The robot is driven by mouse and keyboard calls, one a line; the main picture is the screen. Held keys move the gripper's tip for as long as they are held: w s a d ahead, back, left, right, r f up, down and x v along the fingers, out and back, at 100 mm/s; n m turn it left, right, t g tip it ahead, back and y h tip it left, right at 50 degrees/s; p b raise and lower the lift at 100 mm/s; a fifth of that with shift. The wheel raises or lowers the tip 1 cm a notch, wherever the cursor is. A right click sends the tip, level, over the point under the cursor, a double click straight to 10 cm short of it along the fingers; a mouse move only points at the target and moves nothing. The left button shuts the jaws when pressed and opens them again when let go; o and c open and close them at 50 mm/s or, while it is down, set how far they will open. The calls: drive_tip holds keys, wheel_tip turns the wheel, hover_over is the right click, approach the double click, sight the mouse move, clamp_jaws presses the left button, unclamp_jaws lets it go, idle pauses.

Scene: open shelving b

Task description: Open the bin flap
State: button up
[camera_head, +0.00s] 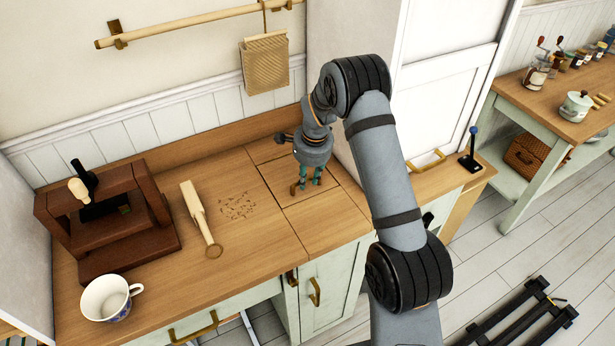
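The bin flap (328,209) is a square wooden panel set in the countertop, outlined by thin dark seams. It lies flat, level with the wood around it. A small brass handle (294,188) shows on it, just left of my fingers. My gripper (309,182) points down over the flap, with its greenish fingertips low, close to the surface and beside the handle. The two fingers look apart with a gap between them. I cannot tell whether they touch the handle, as part of it may be hidden behind them.
A wooden scraper (195,206) and scattered crumbs (238,206) lie left of the flap. A white cup (105,297) and a dark wooden press (120,232) stand further left. A white cabinet wall (334,128) rises close behind my arm. A towel (265,62) hangs from a rail above.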

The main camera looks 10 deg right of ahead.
clamp_jaws()
idle(0.6)
